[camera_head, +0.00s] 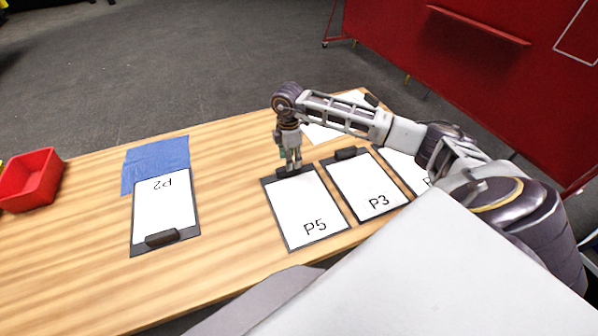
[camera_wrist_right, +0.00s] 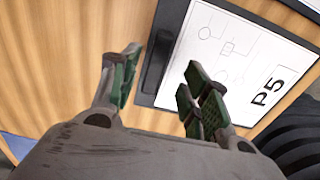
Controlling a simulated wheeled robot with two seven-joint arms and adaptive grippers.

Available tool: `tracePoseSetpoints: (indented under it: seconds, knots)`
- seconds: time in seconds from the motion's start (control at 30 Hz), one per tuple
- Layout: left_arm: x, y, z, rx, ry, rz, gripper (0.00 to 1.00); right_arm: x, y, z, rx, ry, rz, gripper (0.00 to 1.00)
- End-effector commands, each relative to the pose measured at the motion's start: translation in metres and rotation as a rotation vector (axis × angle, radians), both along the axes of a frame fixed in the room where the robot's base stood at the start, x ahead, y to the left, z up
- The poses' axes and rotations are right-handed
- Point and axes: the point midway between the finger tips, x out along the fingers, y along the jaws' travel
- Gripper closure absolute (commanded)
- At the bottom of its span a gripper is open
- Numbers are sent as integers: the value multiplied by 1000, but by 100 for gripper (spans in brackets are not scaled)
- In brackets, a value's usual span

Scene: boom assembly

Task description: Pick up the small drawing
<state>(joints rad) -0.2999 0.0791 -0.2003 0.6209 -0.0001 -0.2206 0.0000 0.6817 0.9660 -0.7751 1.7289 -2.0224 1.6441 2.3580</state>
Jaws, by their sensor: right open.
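A black clipboard with a white sheet marked P5 (camera_head: 300,215) lies flat on the wooden table, its clip at the far edge. My right gripper (camera_head: 290,167) points down at that clip. In the right wrist view, the P5 sheet (camera_wrist_right: 232,50) shows faint line drawings, and the open fingers of my right gripper (camera_wrist_right: 163,76) are on either side of the clip (camera_wrist_right: 158,62); I cannot tell if they touch it. Similar clipboards marked P3 (camera_head: 362,185) and P2 (camera_head: 165,205) lie right and left. Which one is the small drawing is not clear. My left gripper is out of view.
A blue sheet (camera_head: 150,158) lies beyond the P2 clipboard. A red bin (camera_head: 30,180) stands at the left. Another clipboard sheet (camera_head: 402,165) is partly hidden by my right arm. The table (camera_head: 235,170) is bare between P2 and P5.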

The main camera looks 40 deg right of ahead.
Motion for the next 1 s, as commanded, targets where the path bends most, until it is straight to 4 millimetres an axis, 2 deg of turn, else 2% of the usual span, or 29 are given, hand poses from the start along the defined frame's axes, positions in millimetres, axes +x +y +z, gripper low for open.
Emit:
tracePoseSetpoints:
  seconds: [0.33,0.73,1.0]
  knots:
    - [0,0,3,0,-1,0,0,1,1,-5,1,1,0,54]
    - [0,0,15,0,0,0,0,3,1,-44,0,1,-1,54]
    - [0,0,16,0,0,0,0,4,1,-52,0,-1,0,54]
